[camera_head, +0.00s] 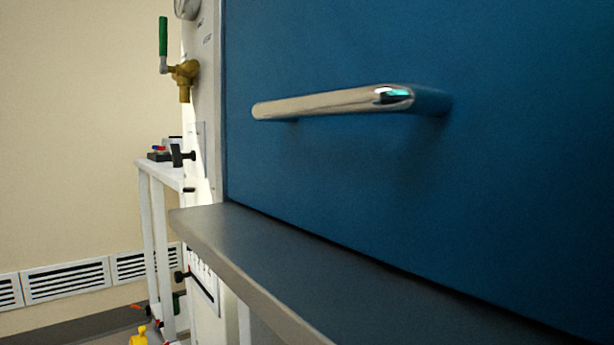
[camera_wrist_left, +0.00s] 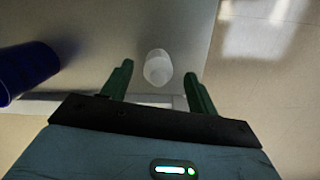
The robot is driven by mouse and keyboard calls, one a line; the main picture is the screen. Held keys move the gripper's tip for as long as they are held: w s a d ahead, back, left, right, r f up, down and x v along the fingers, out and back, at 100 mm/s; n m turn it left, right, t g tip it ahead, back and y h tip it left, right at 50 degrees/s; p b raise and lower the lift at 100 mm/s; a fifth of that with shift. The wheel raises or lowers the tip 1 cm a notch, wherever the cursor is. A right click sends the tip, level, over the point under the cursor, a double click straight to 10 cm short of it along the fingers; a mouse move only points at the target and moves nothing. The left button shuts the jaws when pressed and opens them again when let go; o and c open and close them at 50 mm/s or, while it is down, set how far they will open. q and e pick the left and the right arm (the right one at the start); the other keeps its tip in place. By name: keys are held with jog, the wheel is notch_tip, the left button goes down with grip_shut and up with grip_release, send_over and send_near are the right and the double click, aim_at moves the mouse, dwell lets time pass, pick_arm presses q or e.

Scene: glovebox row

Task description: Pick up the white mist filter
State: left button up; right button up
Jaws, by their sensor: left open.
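In the left wrist view, a small white rounded cylinder, which looks like the white mist filter (camera_wrist_left: 158,68), sits on a grey surface (camera_wrist_left: 120,30). My left gripper (camera_wrist_left: 159,80) is open, with its two green fingers on either side of the white piece in the picture. I cannot tell whether the fingers are level with it or still above it. Nothing is gripped. The head view shows neither the filter nor a gripper. My right gripper is in neither view.
A dark blue rounded object (camera_wrist_left: 28,72) lies left of the fingers in the wrist view. The head view shows a blue panel (camera_head: 400,190) with a metal handle (camera_head: 330,103), a grey ledge (camera_head: 270,255), a brass valve (camera_head: 184,78) and a white stand (camera_head: 150,210).

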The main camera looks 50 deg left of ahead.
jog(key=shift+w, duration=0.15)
pick_arm(q)
jog(key=c, duration=0.7)
jog(key=shift+c, duration=1.8)
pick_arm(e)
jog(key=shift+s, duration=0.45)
pick_arm(q)
jog(key=shift+r, duration=0.15)
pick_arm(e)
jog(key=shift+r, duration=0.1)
